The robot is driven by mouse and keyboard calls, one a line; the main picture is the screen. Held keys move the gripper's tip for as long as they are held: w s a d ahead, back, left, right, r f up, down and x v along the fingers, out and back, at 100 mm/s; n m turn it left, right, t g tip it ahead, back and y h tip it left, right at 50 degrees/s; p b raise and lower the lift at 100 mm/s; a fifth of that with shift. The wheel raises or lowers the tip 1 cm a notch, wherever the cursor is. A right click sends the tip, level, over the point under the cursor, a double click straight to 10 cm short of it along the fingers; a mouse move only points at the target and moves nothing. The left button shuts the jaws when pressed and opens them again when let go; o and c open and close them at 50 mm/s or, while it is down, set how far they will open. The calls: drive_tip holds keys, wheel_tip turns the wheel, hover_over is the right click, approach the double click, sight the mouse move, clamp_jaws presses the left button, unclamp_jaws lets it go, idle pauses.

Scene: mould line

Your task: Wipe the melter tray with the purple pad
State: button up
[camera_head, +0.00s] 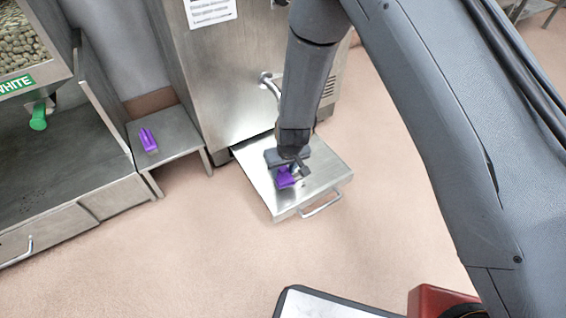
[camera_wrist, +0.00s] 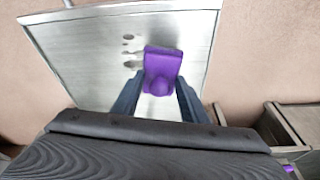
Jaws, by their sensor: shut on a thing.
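The melter tray (camera_head: 313,190) is a shiny metal tray, pulled out low at the foot of the metal cabinet, with a bar handle on its front edge. It also fills the upper part of the wrist view (camera_wrist: 85,50). My gripper (camera_head: 293,172) is over the tray, shut on the purple pad (camera_head: 286,179). In the wrist view the pad (camera_wrist: 162,64) sits between the two dark fingers, at or just above the tray surface; I cannot tell if it touches. Several dark spots (camera_wrist: 128,50) show on the tray just left of the pad.
A second purple item (camera_head: 149,141) lies on a small metal side shelf (camera_head: 180,143) left of the cabinet (camera_head: 215,85). A hopper with a green tap (camera_head: 38,118) and a metal counter (camera_head: 60,165) stand further left. The floor in front of the tray is clear.

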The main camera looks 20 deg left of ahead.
drive_tip(key=shift+r+p, duration=2.3)
drive_tip(key=shift+r, duration=0.2)
